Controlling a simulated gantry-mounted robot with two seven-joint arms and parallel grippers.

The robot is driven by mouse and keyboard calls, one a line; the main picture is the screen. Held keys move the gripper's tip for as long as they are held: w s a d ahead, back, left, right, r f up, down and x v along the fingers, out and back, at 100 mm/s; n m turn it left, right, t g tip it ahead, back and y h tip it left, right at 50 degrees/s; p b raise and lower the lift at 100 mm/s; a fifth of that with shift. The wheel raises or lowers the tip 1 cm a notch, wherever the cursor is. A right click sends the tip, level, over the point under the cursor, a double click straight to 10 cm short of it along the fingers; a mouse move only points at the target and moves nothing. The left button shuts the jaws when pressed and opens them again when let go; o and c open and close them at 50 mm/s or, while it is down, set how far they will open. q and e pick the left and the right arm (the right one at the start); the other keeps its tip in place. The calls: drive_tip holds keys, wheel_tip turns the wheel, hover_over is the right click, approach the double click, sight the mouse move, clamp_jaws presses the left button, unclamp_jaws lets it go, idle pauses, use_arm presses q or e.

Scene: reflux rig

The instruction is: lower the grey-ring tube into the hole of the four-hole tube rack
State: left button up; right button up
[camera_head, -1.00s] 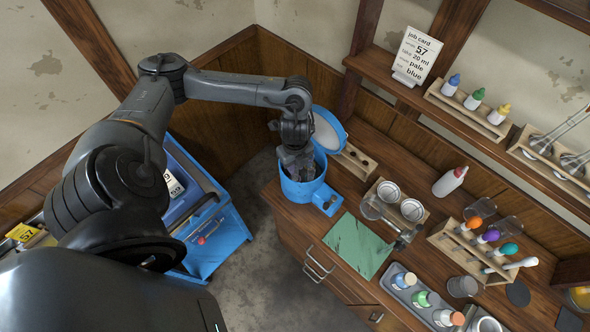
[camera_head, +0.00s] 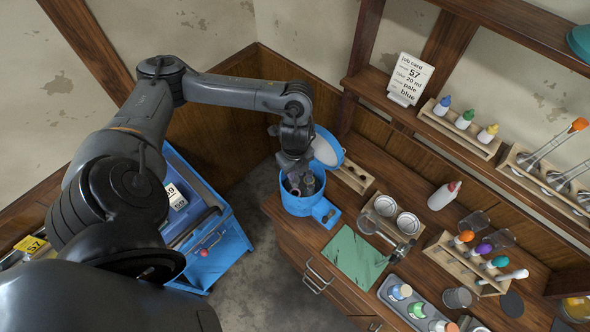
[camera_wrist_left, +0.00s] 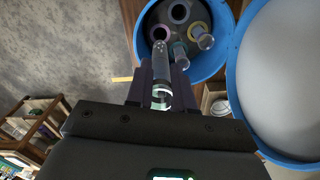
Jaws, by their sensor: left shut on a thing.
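My left gripper (camera_head: 298,172) is over the open blue round vessel (camera_head: 303,205). In the left wrist view the gripper (camera_wrist_left: 161,88) is shut on a clear tube (camera_wrist_left: 160,68), whose far end points at the dark rotor (camera_wrist_left: 174,40) in the vessel. Whether that end is clear of the rotor I cannot tell, and the ring colour of the held tube is not clear. Two other tubes (camera_wrist_left: 204,39) (camera_wrist_left: 181,56) stand in the rotor. A small wooden rack with dark holes (camera_head: 352,178) stands just right of the vessel; not all its holes show. My right gripper is not in view.
A green mat (camera_head: 353,255), a wooden stand with two round dishes (camera_head: 391,216), a white bottle (camera_head: 443,196) and a rack of coloured-top droppers (camera_head: 473,257) are further right.

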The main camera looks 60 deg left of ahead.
use_arm(q)
wheel_tip(320, 180, up, 11)
drive_tip(key=p, duration=1)
drive_tip(key=shift+r, duration=0.2)
drive_tip(key=shift+w+r+b, duration=0.2)
drive_tip(key=shift+b, duration=0.15)
drive_tip(key=shift+s+r, duration=0.15)
drive_tip(key=shift+r, duration=0.7)
drive_tip(key=shift+r, duration=0.1)
